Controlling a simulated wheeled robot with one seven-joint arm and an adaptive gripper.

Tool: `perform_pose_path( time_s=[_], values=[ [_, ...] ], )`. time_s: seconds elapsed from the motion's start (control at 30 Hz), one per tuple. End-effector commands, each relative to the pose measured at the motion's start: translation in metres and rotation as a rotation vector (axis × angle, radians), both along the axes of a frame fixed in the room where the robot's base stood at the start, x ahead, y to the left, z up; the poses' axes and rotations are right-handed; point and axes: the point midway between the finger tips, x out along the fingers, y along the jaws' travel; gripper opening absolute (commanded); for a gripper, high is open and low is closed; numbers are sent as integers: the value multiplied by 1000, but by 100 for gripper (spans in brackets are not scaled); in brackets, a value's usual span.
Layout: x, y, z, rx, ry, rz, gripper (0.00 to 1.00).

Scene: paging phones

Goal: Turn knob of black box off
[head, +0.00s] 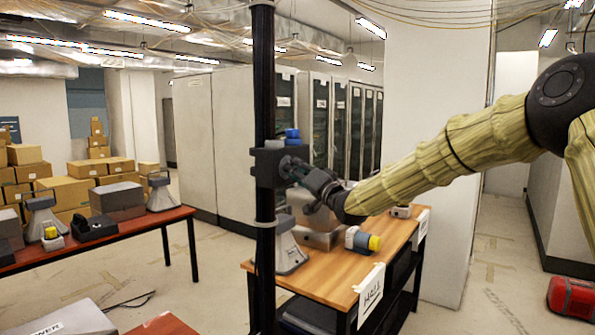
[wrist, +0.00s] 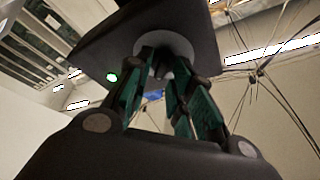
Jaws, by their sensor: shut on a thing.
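The black box (head: 266,168) is fixed to a dark upright pole. A blue piece (head: 292,137) sits on top of it. In the wrist view the box (wrist: 105,48) fills the upper middle, with a round grey knob (wrist: 180,44) on the face toward me and a small lit green light (wrist: 112,77) near its edge. My gripper (head: 294,169) reaches the box from the right. In the wrist view my teal-padded gripper fingers (wrist: 158,65) are closed on the knob, partly hiding it. I cannot tell the knob's setting.
A wooden table (head: 325,273) below my gripper holds a grey box, a grey stand and a yellow-capped device (head: 362,240). A red-brown table (head: 100,242) at left carries several devices. Cardboard boxes (head: 65,190) are stacked behind it. A red case (head: 573,297) lies on the floor at right.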

Motion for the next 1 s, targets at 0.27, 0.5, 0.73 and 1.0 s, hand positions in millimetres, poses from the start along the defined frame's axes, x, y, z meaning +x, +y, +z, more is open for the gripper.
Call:
perform_pose_path(
  time_s=[0.27,0.5,0.73,1.0],
  values=[
    [0,0,-2,-38,-58,-1,0],
    [1,-1,-4,-136,-194,-2,0],
    [1,-1,-3,-262,-369,-2,0],
    [1,-1,-1,-415,-578,-2,0]
  ],
)
